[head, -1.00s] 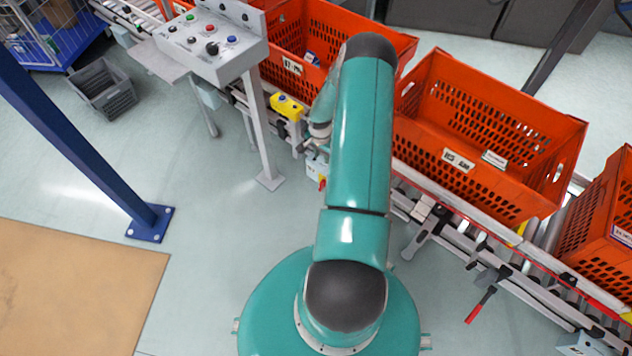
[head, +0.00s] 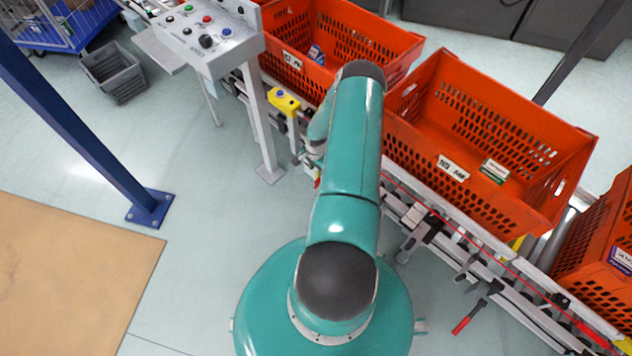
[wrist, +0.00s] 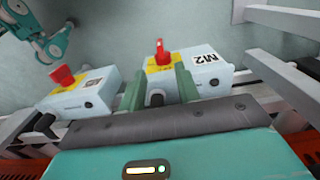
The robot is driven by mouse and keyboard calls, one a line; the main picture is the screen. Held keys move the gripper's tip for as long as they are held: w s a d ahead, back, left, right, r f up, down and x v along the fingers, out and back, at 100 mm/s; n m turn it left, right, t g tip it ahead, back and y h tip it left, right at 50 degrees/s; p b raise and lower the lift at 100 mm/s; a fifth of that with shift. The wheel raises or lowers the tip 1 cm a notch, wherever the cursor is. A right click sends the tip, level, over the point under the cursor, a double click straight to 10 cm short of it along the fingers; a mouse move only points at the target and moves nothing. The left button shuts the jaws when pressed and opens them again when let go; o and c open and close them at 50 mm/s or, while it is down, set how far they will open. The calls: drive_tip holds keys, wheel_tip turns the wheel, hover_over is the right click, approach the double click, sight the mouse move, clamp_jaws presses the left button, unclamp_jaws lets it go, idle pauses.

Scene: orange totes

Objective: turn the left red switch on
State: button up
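In the wrist view, two light-grey switch boxes stand side by side. The left box (wrist: 85,93) carries a red switch (wrist: 62,76) on a yellow plate, its knob looking broad and slanted. The right box (wrist: 205,74), labelled M2, carries a red switch (wrist: 160,52) whose handle points upward in the picture. My gripper (wrist: 158,82) has its two green fingers apart with nothing held between them. The fingers overlap the front of the M2 box; I cannot tell whether they touch it. The left switch lies to the left of both fingers. In the head view my arm hides most of the gripper.
Orange totes (head: 425,125) sit along a roller conveyor. A grey control panel (head: 205,38) on a post and a yellow button box (head: 284,101) stand left of my arm. A red-handled lever (head: 468,318) sticks out at right. A blue post (head: 95,140) rises at left; floor between is clear.

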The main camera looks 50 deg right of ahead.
sight(316, 181)
wheel_tip(316, 181, down, 10)
drive_tip(key=shift+f, duration=0.25)
idle(0.3)
clamp_jaws()
